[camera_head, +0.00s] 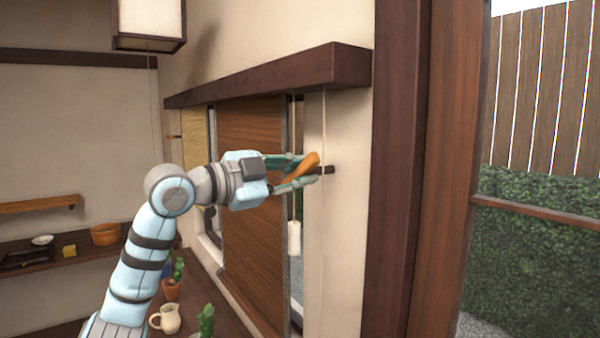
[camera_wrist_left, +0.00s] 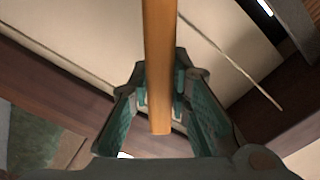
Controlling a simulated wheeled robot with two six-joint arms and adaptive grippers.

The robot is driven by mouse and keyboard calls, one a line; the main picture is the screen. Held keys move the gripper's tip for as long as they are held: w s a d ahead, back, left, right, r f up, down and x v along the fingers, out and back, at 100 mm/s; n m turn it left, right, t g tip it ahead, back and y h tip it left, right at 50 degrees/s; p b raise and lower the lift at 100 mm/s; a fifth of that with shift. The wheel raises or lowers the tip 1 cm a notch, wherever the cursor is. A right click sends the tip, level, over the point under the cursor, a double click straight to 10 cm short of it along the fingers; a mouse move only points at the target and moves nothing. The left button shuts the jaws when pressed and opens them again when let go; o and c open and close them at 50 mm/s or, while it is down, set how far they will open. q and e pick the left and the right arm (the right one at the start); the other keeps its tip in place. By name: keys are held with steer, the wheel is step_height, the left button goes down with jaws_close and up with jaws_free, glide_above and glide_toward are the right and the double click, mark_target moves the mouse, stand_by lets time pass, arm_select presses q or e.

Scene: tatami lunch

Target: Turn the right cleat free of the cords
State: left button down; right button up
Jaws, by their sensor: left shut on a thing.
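The right cleat (camera_head: 300,168) is an orange-brown wooden bar standing out at a slant beside a dark peg (camera_head: 326,170) on the wall post. My left gripper (camera_head: 292,172) is shut on it, with a finger above and a finger below. In the left wrist view the wooden bar (camera_wrist_left: 160,60) runs between the teal finger pads of my gripper (camera_wrist_left: 162,110). A pale cord (camera_head: 323,130) hangs past the dark peg. I cannot tell whether it touches the cleat. Another cord (camera_head: 293,130) hangs behind my fingers and ends in a white pull (camera_head: 294,238). My right gripper is out of view.
A dark beam (camera_head: 270,75) juts above the brown slatted blind (camera_head: 250,240). A small cactus (camera_head: 206,320), a pitcher (camera_head: 167,318) and a potted plant (camera_head: 171,289) stand on the ledge below. A dark wooden post (camera_head: 395,200) rises at the right.

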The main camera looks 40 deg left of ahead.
arm_select(q)
steer(key=shift+n, duration=0.3)
steer(key=n+p, duration=0.1)
steer(key=n, duration=0.3)
steer(key=shift+a+r+n, duration=0.1)
steer(key=shift+n, duration=0.3)
steer(key=n+p, duration=0.1)
steer(key=n, duration=0.4)
steer(key=shift+a, duration=0.1)
steer(key=c, duration=1.5)
jaws_free()
step_height(320, 180, up, 10)
steer(key=shift+w+r, duration=0.1)
